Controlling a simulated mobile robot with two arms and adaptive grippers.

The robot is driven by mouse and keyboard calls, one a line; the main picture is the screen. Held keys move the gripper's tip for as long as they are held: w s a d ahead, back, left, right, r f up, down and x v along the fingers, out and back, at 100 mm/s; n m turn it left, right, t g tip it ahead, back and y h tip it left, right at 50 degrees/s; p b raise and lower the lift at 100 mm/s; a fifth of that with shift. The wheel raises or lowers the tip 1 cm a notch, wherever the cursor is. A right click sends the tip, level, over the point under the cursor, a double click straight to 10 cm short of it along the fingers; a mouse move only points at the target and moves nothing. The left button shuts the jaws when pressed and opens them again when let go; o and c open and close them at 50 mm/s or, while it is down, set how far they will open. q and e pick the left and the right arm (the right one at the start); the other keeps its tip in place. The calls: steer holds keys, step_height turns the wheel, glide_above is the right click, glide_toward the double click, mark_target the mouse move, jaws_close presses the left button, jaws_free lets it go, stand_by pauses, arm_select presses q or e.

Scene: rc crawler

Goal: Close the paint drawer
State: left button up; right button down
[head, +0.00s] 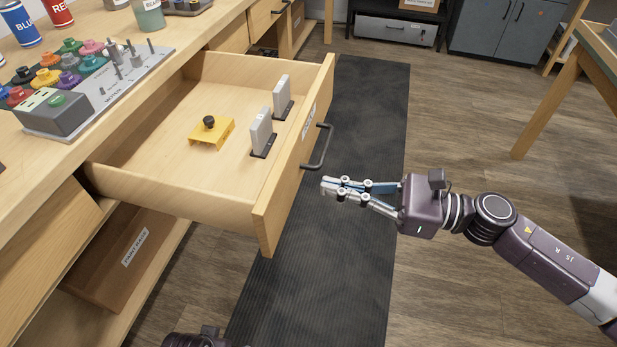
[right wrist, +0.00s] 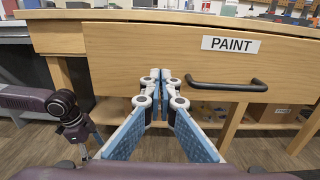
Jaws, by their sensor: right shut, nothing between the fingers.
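The paint drawer (head: 275,190) is pulled far out of the wooden workbench. Its front carries a dark bar handle (head: 319,150) and, in the right wrist view, a white PAINT label (right wrist: 231,44). My right gripper (head: 328,187) is shut and empty, a little out from the drawer front and near the handle's lower end. In the right wrist view its closed fingertips (right wrist: 160,77) point at the drawer front, left of the handle (right wrist: 228,85). Of my left gripper, only a dark body (head: 195,340) shows at the bottom edge; its fingers are not clear.
The drawer holds a yellow bracket with a black knob (head: 212,131) and two grey upright blocks (head: 262,131). A dark mat (head: 365,120) lies clear beside the drawer.

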mark_target(292, 179)
arm_select(q)
steer(key=shift+s+f+p, duration=0.2)
steer(key=shift+s+f, duration=0.05)
steer(key=shift+f, duration=0.6)
steer(key=shift+s+f+p, duration=0.2)
steer(key=shift+f, duration=0.6)
arm_select(e)
steer(key=shift+x, duration=2.5)
